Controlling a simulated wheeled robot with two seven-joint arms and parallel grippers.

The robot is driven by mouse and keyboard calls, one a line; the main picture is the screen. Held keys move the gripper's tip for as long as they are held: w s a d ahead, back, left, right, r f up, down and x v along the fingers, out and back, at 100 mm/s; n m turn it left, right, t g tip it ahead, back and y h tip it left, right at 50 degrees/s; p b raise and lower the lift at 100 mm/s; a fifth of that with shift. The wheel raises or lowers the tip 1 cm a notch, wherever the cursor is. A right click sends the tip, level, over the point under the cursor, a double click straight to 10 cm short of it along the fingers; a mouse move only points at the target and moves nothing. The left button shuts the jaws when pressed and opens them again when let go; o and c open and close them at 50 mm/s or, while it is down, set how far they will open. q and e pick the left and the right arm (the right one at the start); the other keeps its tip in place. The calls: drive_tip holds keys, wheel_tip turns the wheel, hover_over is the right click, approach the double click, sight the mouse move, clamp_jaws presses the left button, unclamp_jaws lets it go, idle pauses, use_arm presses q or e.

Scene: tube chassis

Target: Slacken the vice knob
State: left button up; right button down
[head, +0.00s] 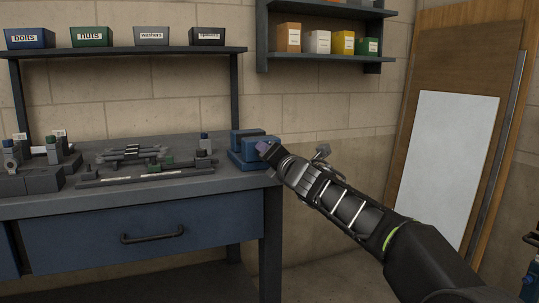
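The blue vice (247,136) sits at the right end of the workbench, with its jaws side by side. A small purple part (263,146), which looks like the vice knob, shows at its right front side. My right gripper (267,150) reaches in from the right, with its dark fingertips right at this part. The fingers overlap the purple part, and I cannot tell whether they are closed on it. My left gripper is not in view.
The workbench (230,182) holds dark tubes (145,174) and several small fittings on the left. A shelf (130,51) with labelled bins stands above. Leaning boards (443,160) stand at the right wall. The floor between bench and boards is clear.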

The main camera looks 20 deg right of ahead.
drive_tip(key=shift+a+r, duration=0.1)
drive_tip(key=c, duration=0.9)
unclamp_jaws()
drive_tip(key=shift+a, duration=0.1)
